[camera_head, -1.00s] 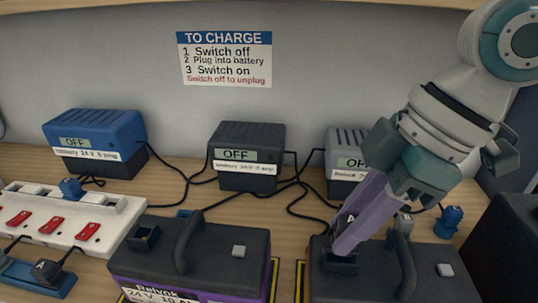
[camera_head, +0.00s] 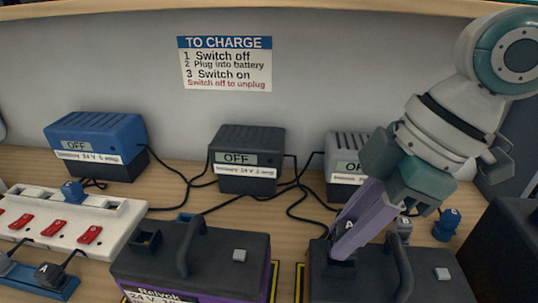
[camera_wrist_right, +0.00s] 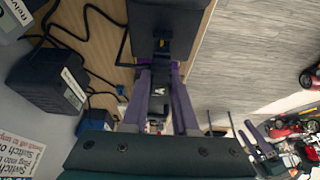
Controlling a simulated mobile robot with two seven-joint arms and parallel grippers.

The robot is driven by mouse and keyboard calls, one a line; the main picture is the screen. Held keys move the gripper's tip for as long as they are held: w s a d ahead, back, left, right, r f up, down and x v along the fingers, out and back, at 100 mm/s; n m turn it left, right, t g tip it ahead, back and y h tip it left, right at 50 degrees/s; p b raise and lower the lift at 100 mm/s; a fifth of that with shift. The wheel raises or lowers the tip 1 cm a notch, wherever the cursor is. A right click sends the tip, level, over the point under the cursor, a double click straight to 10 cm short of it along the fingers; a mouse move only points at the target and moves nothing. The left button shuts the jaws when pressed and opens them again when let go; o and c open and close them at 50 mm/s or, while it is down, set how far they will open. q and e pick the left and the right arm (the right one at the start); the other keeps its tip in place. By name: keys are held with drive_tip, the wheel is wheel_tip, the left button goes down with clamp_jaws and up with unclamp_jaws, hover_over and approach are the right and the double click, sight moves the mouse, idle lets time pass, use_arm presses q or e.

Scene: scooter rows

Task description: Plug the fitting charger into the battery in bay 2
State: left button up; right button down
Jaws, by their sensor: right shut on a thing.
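My right gripper (camera_head: 350,238) comes in from the upper right in the head view. Its purple fingers are shut on a dark plug marked A (camera_head: 348,226), which also shows in the right wrist view (camera_wrist_right: 158,92). The plug is at the socket end of the right-hand dark battery (camera_head: 435,283); I cannot tell how deep it sits. Three chargers stand behind: a blue one (camera_head: 97,133), a dark one (camera_head: 248,145) and a grey one (camera_head: 346,146). The blue and dark ones read OFF, and the partly covered grey one appears to. My left gripper is not in view.
A purple-based battery (camera_head: 235,280) with an empty socket stands left of centre. A white power strip (camera_head: 118,222) with red switches is at left. A grey plug (camera_head: 403,228) and a blue plug (camera_head: 447,222) stand right of the gripper. Black cables cross the wood.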

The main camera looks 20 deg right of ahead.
drive_tip(key=shift+f+b, duration=0.5)
drive_tip(key=shift+f, duration=0.5)
drive_tip(key=c, duration=0.6)
unclamp_jaws()
drive_tip(key=shift+r, duration=0.1)
drive_tip(key=p+v, duration=0.1)
drive_tip(key=v, duration=0.9)
drive_tip(key=shift+p, duration=0.35)
